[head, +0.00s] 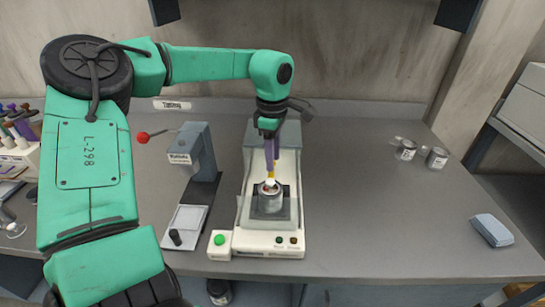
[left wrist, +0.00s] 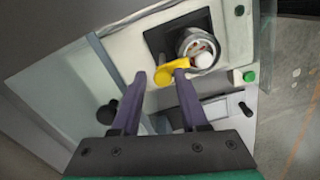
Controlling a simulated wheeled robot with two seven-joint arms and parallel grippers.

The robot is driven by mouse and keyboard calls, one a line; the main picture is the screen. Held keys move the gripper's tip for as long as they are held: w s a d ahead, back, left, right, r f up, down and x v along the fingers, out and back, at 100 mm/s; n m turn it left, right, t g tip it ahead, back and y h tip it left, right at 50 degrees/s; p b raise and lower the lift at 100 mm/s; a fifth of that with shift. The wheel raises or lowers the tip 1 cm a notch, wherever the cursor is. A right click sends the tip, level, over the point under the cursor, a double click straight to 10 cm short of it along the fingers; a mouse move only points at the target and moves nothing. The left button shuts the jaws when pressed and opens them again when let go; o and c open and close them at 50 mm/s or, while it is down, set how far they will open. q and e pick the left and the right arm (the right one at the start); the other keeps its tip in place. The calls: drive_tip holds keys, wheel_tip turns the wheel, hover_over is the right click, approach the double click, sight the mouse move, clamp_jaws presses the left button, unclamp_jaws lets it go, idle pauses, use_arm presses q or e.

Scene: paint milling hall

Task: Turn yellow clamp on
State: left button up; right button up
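The yellow clamp (left wrist: 172,74) shows in the left wrist view as a short yellow lever beside a metal can (left wrist: 205,58) in the machine's dark recess. In the head view the clamp (head: 271,175) is a small yellow spot at the fingertips, mostly hidden. My left gripper (head: 271,163) points down over the can on the white machine (head: 246,215). In the left wrist view its purple fingers (left wrist: 160,78) are apart, with the clamp at their tips, nearer the right finger; I cannot tell whether they touch. My right gripper is not in view.
A green button (head: 219,239) sits at the machine's front left corner. A grey stand instrument (head: 196,150) with a red knob (head: 143,138) is close on the left. Two small cans (head: 437,158) and a blue-grey sponge (head: 492,230) lie right. The bench between is clear.

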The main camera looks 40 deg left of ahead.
use_arm(q)
drive_tip(key=shift+o, duration=0.2)
drive_tip(key=shift+s, duration=0.1)
wheel_tip(320, 180, up, 14)
drive_tip(key=shift+r, duration=0.25)
idle(0.3)
